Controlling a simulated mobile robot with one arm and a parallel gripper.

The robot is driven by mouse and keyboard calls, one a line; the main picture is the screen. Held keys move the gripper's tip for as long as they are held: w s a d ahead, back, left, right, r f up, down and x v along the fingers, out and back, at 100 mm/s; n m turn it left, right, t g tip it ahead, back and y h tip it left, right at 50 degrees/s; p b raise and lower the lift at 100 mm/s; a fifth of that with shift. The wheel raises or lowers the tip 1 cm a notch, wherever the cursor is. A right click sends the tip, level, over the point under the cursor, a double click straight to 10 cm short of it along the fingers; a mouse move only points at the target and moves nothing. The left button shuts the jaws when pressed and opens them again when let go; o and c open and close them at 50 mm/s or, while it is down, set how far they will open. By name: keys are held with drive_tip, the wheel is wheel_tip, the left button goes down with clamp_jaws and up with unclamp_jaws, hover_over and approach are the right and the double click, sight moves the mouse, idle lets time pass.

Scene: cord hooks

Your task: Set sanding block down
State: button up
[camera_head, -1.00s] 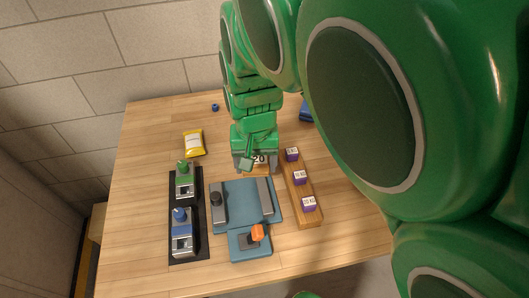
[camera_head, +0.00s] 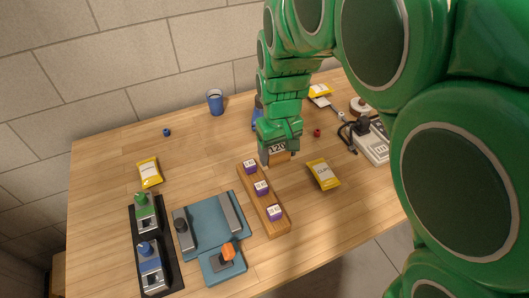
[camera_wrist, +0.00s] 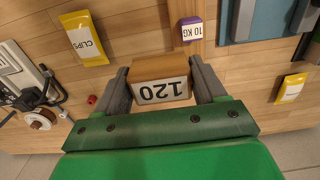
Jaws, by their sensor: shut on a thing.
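The sanding block (camera_head: 280,156) is a brown block with a pale face marked 120. My gripper (camera_head: 279,160) is shut on it, just to the right of the far end of the wooden strip. In the wrist view the sanding block (camera_wrist: 160,80) sits between the two grey fingers of my gripper (camera_wrist: 163,82), its 120 label facing the camera upside down. Wood tabletop lies beneath it; I cannot tell whether the block touches it. My gripper partly hides the block in the head view.
A wooden strip (camera_head: 280,231) with purple weights stands close to the left of the block. A yellow clips bag (camera_head: 323,174) lies to the right, with bare tabletop between. A blue fixture (camera_head: 208,212) is further left. A grey device (camera_head: 372,145) with a cord stands far right.

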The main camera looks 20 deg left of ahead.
drive_tip(key=shift+w+a+f, duration=0.15)
drive_tip(key=shift+w+f, duration=0.05)
drive_tip(key=shift+w, duration=0.3)
drive_tip(key=shift+w+a+f, duration=1.25)
drive_tip(key=shift+w+f, duration=0.35)
drive_tip(key=shift+w, duration=0.15)
drive_tip(key=shift+w+a+f, duration=1.2)
drive_tip(key=shift+w+f, duration=0.35)
drive_tip(key=shift+w, duration=0.25)
drive_tip(key=shift+w+a+f, duration=1.25)
drive_tip(key=shift+w+f, duration=0.35)
drive_tip(key=shift+w, duration=0.15)
drive_tip(key=shift+f, duration=1.55)
drive_tip(key=shift+f, duration=0.1)
drive_tip(key=o, duration=1.1)
